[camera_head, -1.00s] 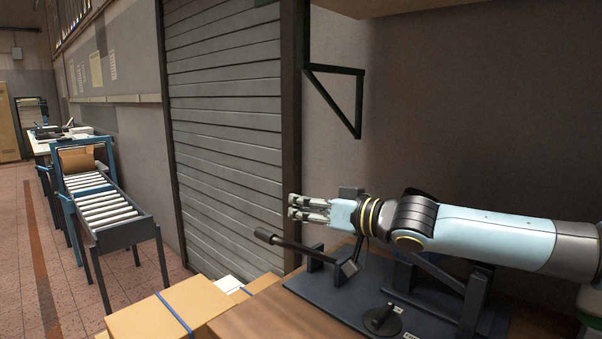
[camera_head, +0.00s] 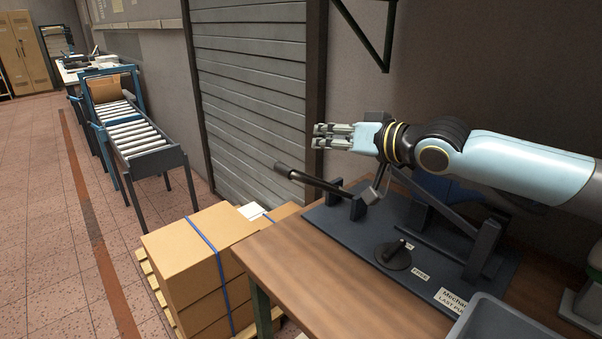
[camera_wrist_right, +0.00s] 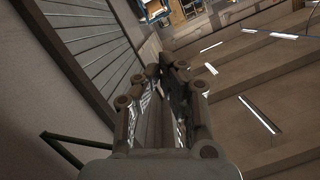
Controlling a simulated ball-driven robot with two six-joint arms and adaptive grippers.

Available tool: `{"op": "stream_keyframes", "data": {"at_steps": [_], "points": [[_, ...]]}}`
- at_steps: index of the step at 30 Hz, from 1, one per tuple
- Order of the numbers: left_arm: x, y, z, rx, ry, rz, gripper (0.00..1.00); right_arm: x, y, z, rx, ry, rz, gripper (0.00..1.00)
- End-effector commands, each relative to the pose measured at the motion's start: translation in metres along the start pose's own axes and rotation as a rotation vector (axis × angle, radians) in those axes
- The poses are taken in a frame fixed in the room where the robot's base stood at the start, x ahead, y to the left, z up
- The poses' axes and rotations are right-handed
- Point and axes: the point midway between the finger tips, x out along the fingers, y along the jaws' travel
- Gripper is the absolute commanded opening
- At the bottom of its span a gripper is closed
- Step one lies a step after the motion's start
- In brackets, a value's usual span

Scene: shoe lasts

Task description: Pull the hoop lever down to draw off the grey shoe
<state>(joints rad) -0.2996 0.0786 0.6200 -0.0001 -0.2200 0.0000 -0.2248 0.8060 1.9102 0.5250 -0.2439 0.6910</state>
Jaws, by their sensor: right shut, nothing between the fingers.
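My right gripper (camera_head: 318,136) is shut and empty, held level in the air above the left end of the last puller (camera_head: 350,228). A round dial (camera_head: 393,255) with a small handle sits on the puller's dark base, beside a "FREE" label (camera_head: 420,274). My arm hides part of the puller. I cannot make out the grey shoe. My left gripper is not in view.
The puller stands on a wooden table (camera_head: 300,270). A grey bin (camera_head: 490,322) is at the near right. Cartons (camera_head: 200,250) on a pallet stand left of the table. A dark bracket (camera_head: 385,45) hangs on the wall above. A roller conveyor (camera_head: 135,130) stands further left.

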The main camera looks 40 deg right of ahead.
Motion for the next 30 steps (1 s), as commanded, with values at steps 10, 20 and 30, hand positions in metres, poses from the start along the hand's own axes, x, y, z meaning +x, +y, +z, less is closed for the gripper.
{"op": "stream_keyframes", "data": {"at_steps": [10,20,30], "points": [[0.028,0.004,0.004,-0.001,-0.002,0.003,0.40,0.055,0.000,0.019,0.006,-0.002,0.000,0.00],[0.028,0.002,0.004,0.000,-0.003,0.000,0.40,0.059,0.000,0.038,0.000,0.000,0.000,0.00],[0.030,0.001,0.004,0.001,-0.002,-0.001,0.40,0.060,-0.002,0.045,-0.016,0.000,0.005,0.00]]}}
